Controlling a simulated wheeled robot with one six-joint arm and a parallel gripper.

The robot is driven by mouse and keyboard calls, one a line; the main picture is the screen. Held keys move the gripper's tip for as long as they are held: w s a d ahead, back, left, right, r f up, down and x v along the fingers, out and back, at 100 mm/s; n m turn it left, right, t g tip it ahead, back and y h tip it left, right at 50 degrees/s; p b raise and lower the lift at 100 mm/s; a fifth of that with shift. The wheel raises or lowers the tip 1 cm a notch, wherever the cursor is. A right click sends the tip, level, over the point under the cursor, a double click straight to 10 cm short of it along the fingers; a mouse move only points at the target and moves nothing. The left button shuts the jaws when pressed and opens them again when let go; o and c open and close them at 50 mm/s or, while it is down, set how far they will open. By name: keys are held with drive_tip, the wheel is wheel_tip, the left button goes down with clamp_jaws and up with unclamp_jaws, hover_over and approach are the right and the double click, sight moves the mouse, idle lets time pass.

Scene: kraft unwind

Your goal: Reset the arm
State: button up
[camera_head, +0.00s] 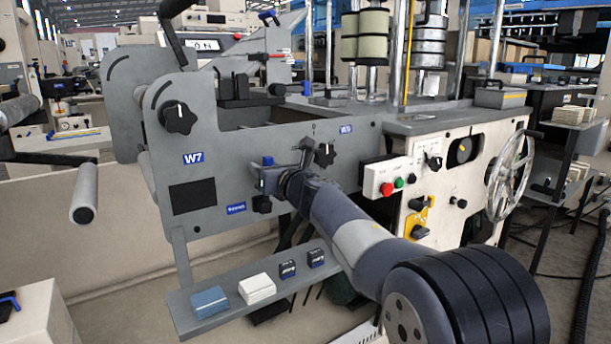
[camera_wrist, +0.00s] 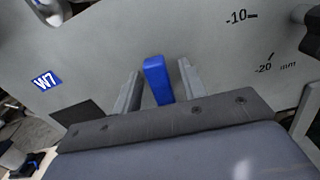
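My arm reaches up from the lower right in the head view to the grey machine panel (camera_head: 235,140) marked W7. My gripper (camera_head: 272,182) is close to the panel, beside a small blue-topped lever (camera_head: 267,160), and its fingers are hard to make out there. In the wrist view the two grey fingers of my gripper (camera_wrist: 160,76) stand apart. The blue lever (camera_wrist: 157,78) is between them, with a visible gap on each side. The lower part of the lever is hidden behind the gripper body.
Black knobs (camera_head: 179,117) stick out of the panel. A shelf (camera_head: 225,320) below holds a blue pack (camera_head: 209,302), a white stack (camera_head: 257,289) and small dark boxes. Red and green buttons (camera_head: 393,186) and a handwheel (camera_head: 509,174) are to the right. A roller (camera_head: 85,193) juts out at left.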

drive_tip(key=v, duration=1.1)
drive_tip(key=x, duration=1.1)
drive_tip(key=shift+w+a, duration=0.1)
drive_tip(key=shift+a, duration=0.05)
drive_tip(key=shift+w+d+m+p, duration=0.2)
drive_tip(key=shift+d+m+p, duration=0.25)
drive_tip(key=shift+m+p, duration=0.1)
drive_tip(key=shift+w+d+f+m, duration=0.1)
drive_tip(key=shift+d+f+m, duration=0.05)
drive_tip(key=shift+d+m, duration=0.15)
